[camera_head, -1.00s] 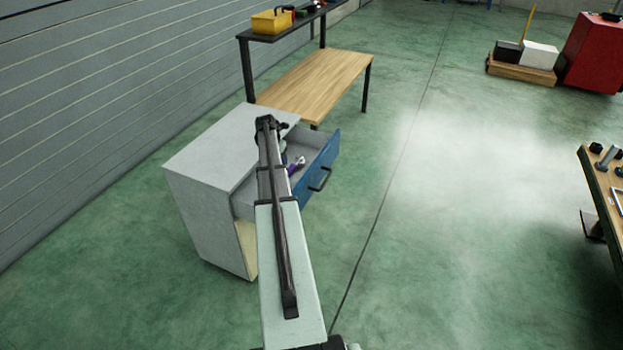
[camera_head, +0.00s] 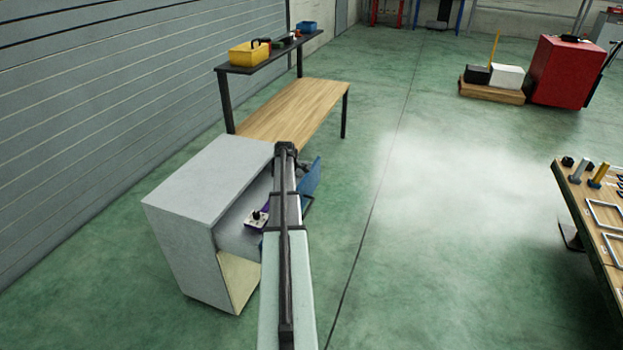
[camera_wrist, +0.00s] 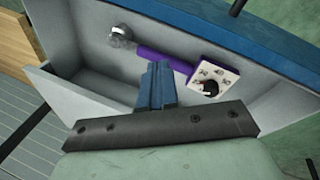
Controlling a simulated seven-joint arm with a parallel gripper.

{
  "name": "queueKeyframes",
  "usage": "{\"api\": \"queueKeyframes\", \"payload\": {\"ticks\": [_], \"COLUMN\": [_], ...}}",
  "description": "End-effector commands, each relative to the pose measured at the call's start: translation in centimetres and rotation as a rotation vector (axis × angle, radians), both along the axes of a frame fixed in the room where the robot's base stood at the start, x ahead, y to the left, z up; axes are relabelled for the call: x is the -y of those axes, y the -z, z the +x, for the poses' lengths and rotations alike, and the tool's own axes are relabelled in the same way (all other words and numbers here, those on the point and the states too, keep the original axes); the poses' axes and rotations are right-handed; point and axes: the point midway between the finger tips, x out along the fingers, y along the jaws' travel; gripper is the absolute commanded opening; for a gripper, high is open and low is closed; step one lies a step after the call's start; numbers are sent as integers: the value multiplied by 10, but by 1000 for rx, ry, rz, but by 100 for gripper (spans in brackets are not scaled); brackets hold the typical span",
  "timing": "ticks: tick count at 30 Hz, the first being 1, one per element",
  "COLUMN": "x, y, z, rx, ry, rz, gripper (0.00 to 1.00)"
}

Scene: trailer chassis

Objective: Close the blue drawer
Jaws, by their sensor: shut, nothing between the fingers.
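The grey cabinet (camera_head: 205,180) stands by the wall, with its drawer pulled out to the right. The drawer's blue front (camera_head: 311,178) is mostly hidden behind my arm in the head view. In the wrist view the blue front (camera_wrist: 225,30) runs along the top, with the grey drawer interior below it. A purple-handled tool (camera_wrist: 163,60) and a white plate with a black knob (camera_wrist: 212,80) lie in the drawer. My gripper (camera_wrist: 158,70) has blue fingers, shut and empty, over the drawer interior. I cannot tell whether they touch anything.
A wooden workbench (camera_head: 295,108) with a dark shelf stands behind the cabinet. A yellow toolbox (camera_head: 248,53) sits on the shelf. Another table (camera_head: 590,215) is at the right edge. A red cabinet (camera_head: 570,70) is at the back right. The green floor between is clear.

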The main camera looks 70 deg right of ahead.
Motion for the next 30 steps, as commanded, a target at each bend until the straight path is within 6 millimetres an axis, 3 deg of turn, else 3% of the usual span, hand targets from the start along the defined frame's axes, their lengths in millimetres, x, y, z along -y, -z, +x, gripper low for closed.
{"api": "queueKeyframes", "payload": {"ticks": [18, 24, 30], "x": [67, 80, 85], "y": [-33, -43, -46], "z": [-123, -154, -164], "rx": [606, 749, 807], "ry": [1290, 1579, 1696], "rz": [363, 488, 547], "gripper": [0, 0, 0]}}
